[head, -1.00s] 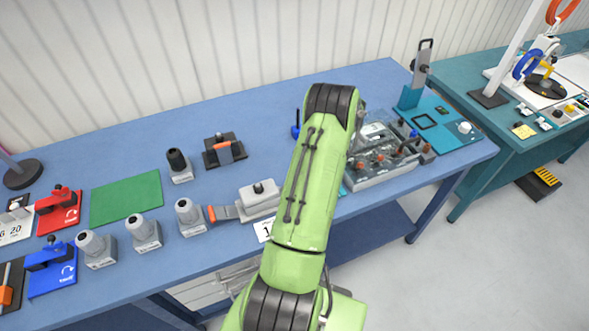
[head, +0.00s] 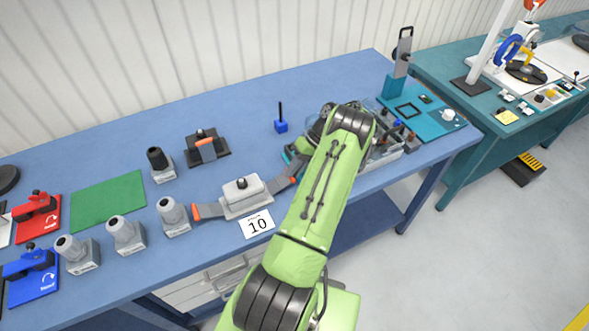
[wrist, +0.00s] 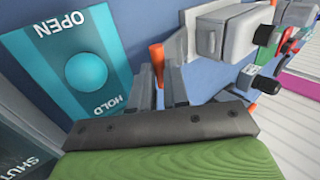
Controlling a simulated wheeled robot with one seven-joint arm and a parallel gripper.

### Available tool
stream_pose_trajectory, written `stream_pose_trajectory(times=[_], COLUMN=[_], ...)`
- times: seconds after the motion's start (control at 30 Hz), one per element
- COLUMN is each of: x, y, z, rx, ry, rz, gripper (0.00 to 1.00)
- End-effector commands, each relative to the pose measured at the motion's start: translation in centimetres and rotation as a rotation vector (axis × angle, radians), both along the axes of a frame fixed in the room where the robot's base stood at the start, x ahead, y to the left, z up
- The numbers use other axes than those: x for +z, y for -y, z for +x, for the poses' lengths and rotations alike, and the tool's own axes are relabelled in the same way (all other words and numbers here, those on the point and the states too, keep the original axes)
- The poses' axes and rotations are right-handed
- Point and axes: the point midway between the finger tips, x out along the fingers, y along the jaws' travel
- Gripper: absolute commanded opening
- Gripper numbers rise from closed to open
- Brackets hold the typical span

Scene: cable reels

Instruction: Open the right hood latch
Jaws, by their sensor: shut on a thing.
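The grey hood box (head: 243,197) with a dark knob on top sits on the blue bench in the head view. Its left latch (head: 208,210) has an orange tip. Its right latch (head: 285,180), a dark arm, runs towards my wrist and is partly hidden there. In the wrist view my gripper (wrist: 162,80) is shut on an upright orange-tipped handle (wrist: 157,55), which appears to be the right latch's. A grey box (wrist: 228,35) with a black knob, seemingly the hood, stands at the upper right. In the head view my arm hides my fingers.
A teal panel (wrist: 85,65) marked OPEN and HOLD, with a round button, lies close left of my fingers. A numbered card (head: 257,224) lies before the hood. A blue block with a rod (head: 281,126) stands behind. A clear-walled tray (head: 385,155) lies right of my arm.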

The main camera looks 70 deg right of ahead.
Motion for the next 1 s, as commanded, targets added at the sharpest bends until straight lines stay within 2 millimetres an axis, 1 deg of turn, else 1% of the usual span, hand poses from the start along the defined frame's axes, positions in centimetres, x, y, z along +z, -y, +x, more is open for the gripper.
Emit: stream_pose_trajectory(times=[0.03,0.27,0.3,0.43,0.83,0.93,1.0], x=[-0.8,-0.9,-0.9,-0.8,-0.2,1.0,2.4], y=[-0.1,-0.2,-0.2,-0.2,0.1,0.7,1.5], z=[-0.5,-0.5,-0.5,-0.5,-0.4,-1.1,-1.8], rx=[-0.012,-0.012,-0.012,-0.011,-0.008,-0.008,-0.011], ry=[-0.013,-0.014,-0.015,-0.013,-0.007,-0.005,-0.005], rz=[0.012,0.013,0.013,0.011,0.006,0.004,0.003], gripper=[0.00,0.00,0.21,0.41,0.41,0.41,0.41])
